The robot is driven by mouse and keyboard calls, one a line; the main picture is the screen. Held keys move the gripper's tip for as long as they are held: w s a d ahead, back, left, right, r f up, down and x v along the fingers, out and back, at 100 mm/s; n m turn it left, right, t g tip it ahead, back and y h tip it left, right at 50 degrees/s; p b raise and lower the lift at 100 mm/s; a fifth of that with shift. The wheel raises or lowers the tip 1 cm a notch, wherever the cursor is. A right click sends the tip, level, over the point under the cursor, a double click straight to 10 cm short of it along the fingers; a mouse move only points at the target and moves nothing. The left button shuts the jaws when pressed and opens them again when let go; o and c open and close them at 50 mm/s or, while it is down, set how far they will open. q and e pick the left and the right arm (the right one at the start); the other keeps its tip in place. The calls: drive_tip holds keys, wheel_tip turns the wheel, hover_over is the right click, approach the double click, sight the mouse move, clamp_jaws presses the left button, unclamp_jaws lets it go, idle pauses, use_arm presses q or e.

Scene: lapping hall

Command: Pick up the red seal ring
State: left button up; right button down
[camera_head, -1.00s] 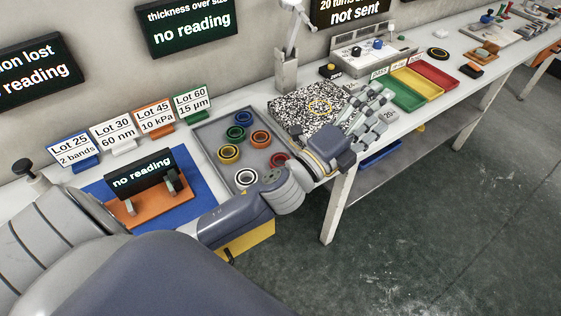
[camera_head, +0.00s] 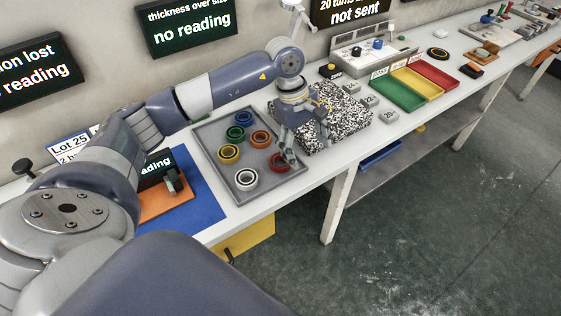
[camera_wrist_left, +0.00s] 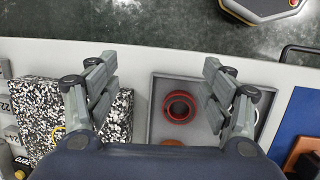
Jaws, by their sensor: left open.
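The red seal ring (camera_head: 278,161) lies in the grey tray (camera_head: 214,150), near the tray's right edge. My left gripper (camera_head: 306,150) points down over the tray's right side and the speckled block, and one finger partly covers the ring in the head view. In the left wrist view the red ring (camera_wrist_left: 180,107) lies in the tray between the spread fingers of my left gripper (camera_wrist_left: 160,64), closer to the right-hand finger. The gripper is open and empty. My right gripper is not in view.
Several other rings share the tray, including an orange ring (camera_head: 260,138) and a white ring (camera_head: 246,179). The speckled block (camera_head: 345,118) stands right of the tray. Green (camera_head: 398,93), yellow and red bins stand farther right. The table's front edge is close to the tray.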

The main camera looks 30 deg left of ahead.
use_arm(q)
drive_tip(key=a+r+y, duration=0.1)
drive_tip(key=a+y, duration=0.2)
drive_tip(key=a, duration=0.5)
approach(281, 157)
drive_tip(key=shift+s+d+f+g+p, duration=0.15)
drive_tip(key=shift+s+d+f+p, duration=0.1)
drive_tip(key=shift+s+f, duration=0.2)
drive_tip(key=shift+s+d+f+g+p, duration=0.15)
drive_tip(key=shift+s+f+p, duration=0.05)
drive_tip(key=shift+s+f, duration=0.3)
drive_tip(key=f, duration=0.1)
drive_tip(key=f+p, duration=0.1)
drive_tip(key=f, duration=0.2)
drive_tip(key=shift+w+d+f+p, duration=0.25)
drive_tip(key=shift+w+f+p, duration=0.05)
drive_tip(key=shift+p, duration=0.1)
drive_tip(key=shift+f, duration=0.6)
drive_tip(key=c, duration=1.2)
